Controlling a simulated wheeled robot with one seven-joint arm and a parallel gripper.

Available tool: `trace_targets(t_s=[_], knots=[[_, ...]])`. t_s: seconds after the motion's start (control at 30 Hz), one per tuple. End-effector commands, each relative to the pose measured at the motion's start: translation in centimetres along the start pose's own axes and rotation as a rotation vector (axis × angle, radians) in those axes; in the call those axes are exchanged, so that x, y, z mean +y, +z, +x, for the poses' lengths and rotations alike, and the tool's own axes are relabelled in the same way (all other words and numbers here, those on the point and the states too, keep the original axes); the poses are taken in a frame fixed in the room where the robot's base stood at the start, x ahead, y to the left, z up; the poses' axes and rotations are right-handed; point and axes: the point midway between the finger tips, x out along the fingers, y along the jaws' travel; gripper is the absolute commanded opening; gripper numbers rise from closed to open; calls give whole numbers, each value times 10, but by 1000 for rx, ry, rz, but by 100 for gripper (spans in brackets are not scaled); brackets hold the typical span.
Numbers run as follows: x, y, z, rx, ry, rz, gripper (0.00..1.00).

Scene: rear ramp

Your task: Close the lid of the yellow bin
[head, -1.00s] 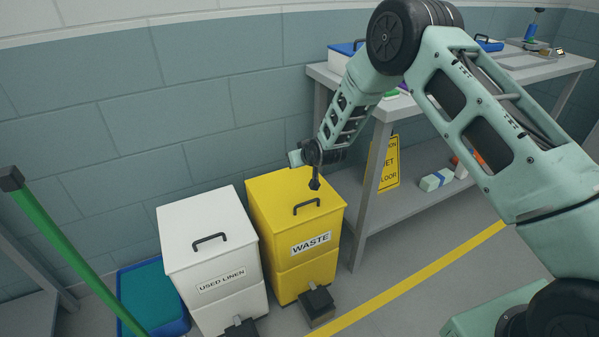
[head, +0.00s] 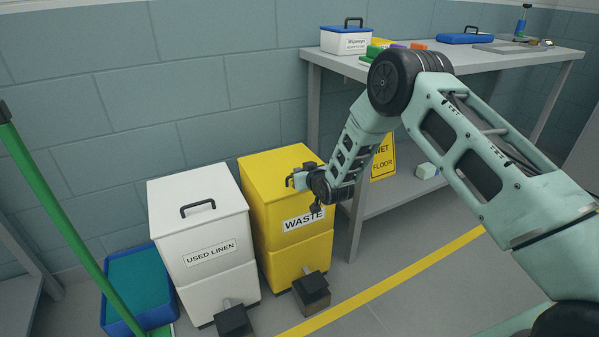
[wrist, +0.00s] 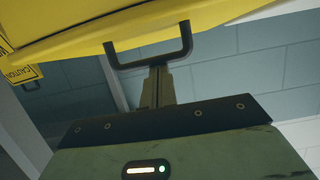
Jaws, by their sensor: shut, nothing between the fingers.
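The yellow bin (head: 285,255), labelled WASTE, stands on the floor beside the white bin. Its lid (head: 268,170) appears to lie flat and shut, with no visible gap. In the wrist view the yellow surface (wrist: 60,25) fills the top, with the black handle (wrist: 186,42) close beyond my shut fingers (wrist: 158,84). I cannot tell whether the fingers touch the bin.
The white USED LINEN bin (head: 200,215) stands close on the left. A grey table (head: 440,65) with boxes is on the right, its leg near the yellow bin. Black pedals (head: 312,293) stick out in front. A green pole (head: 60,220) crosses the left. Floor in front is open.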

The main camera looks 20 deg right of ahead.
Motion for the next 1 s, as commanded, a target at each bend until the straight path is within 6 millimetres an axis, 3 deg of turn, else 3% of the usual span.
trace_targets(t_s=[0.03,0.2,0.67,0.87,1.0], knots=[[0,14,-1,-23,0,1,0],[0,22,-1,-34,-1,1,0],[0,23,-5,-36,0,1,0],[0,18,-32,-31,1,1,0],[0,12,-65,-20,0,0,0]])
